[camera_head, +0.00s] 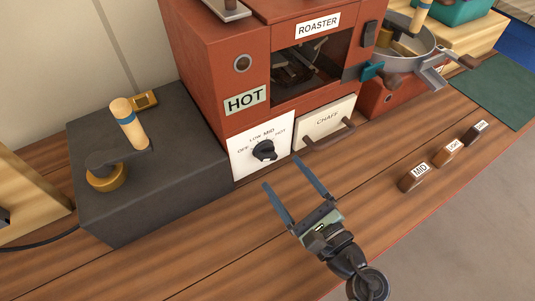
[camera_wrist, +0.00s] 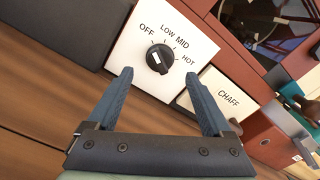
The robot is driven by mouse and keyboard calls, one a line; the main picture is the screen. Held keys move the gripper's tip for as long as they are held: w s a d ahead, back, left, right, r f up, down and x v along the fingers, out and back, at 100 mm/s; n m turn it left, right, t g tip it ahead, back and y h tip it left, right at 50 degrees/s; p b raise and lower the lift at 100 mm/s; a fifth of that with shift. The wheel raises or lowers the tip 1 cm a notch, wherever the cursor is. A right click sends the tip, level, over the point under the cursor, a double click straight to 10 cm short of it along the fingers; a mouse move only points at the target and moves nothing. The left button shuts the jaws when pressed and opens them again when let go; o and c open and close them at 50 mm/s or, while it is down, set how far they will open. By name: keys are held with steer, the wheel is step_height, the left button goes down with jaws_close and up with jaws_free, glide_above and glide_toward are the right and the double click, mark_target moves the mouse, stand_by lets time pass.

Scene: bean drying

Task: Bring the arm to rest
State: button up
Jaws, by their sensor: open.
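My gripper (camera_head: 297,187) is open and empty in the head view, over the wooden counter in front of the roaster. Its two blue-grey fingers point toward the roaster's front. In the wrist view my gripper (camera_wrist: 160,95) shows both fingers spread apart, with nothing between them. The black heat knob (camera_head: 264,150) is on a white panel marked OFF, LOW, MID and HOT. The knob also shows beyond the fingertips in the wrist view (camera_wrist: 159,58), and the fingers look apart from it.
The red roaster (camera_head: 205,75) stands at the back, with a chaff drawer (camera_head: 318,122) beside the knob panel. A dark box (camera_head: 170,185) with a wooden-handled crank is at left. A metal pan (camera_head: 405,45) is at right. Small labelled blocks (camera_head: 413,178) stand on the counter (camera_head: 390,145).

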steer(key=shift+s+d, duration=0.25)
steer(key=shift+s, duration=0.05)
stand_by(0.4)
